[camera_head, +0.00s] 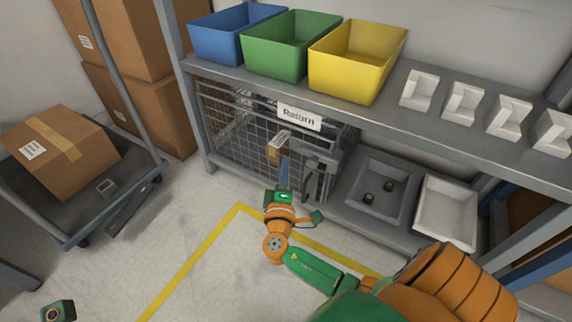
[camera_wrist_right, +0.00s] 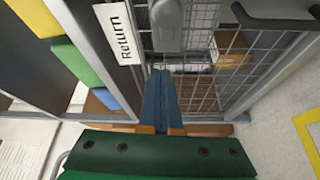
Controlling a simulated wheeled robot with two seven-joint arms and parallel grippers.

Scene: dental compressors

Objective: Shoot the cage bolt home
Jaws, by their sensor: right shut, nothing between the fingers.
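The wire-mesh cage (camera_head: 235,140) stands under the shelf, below a "Return" sign (camera_head: 299,116); its mesh also shows in the wrist view (camera_wrist_right: 200,75). A grey latch-like fitting (camera_head: 320,165) sits at the cage's right side. In the wrist view a rounded grey piece (camera_wrist_right: 168,38) lies just beyond my fingertips; I cannot tell whether it is the bolt, or how far the bolt is thrown. My right gripper (camera_head: 284,158) is shut and empty in front of the cage, left of the fitting; its blue fingers (camera_wrist_right: 160,73) are together.
Blue (camera_head: 225,40), green (camera_head: 280,53) and yellow (camera_head: 345,70) bins line the shelf above. A cardboard box (camera_head: 277,152) shows behind the mesh. Grey (camera_head: 358,207) and white (camera_head: 447,215) trays are at right. A loaded trolley (camera_head: 75,210) stands left; floor between is clear.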

